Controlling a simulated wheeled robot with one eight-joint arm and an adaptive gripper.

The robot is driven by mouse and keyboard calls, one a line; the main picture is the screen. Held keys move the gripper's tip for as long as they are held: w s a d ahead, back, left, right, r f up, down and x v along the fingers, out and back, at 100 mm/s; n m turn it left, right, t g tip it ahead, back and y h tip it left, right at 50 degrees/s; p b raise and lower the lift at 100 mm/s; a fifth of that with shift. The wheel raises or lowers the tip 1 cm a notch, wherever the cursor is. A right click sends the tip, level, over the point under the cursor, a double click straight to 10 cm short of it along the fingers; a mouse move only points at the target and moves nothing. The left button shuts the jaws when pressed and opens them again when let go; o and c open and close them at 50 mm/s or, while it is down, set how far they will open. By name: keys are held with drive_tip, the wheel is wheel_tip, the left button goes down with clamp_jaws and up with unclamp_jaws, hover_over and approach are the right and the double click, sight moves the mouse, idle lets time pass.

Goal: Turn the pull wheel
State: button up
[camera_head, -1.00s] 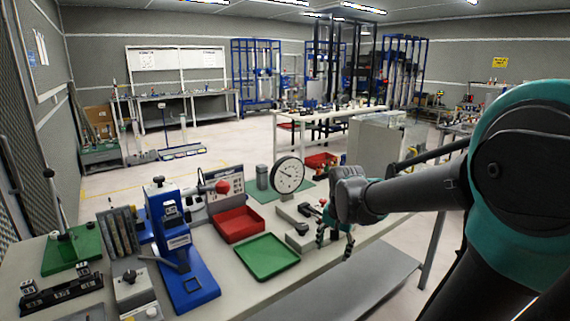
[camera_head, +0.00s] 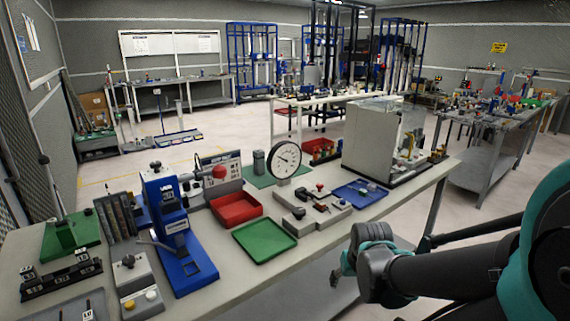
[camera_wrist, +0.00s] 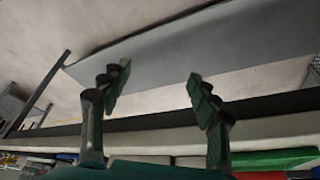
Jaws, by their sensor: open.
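No part that I can surely name as the pull wheel shows. A blue press-like stand (camera_head: 184,262) is upright on the table (camera_head: 225,291), with a red ball knob (camera_head: 219,172) beside its upper part. A round white dial gauge (camera_head: 286,159) stands farther back. My gripper (camera_head: 336,277) is off the table's front edge, apart from all these things, its fingers small and partly hidden by my wrist. In the wrist view, the two green-black fingers (camera_wrist: 158,84) are spread wide with nothing between them. The grey lower shelf (camera_wrist: 190,50) lies beyond them.
A red tray (camera_head: 236,209) and a green tray (camera_head: 265,241) lie mid-table. A green-based stand (camera_head: 72,240) is at left.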

drive_tip(key=n+g, duration=0.4)
drive_tip(key=n, duration=0.2)
approach(299, 210)
wheel_tip(299, 210, down, 10)
drive_tip(key=shift+w+f, duration=0.1)
drive_tip(key=shift+w, duration=0.05)
drive_tip(key=c, duration=1.2)
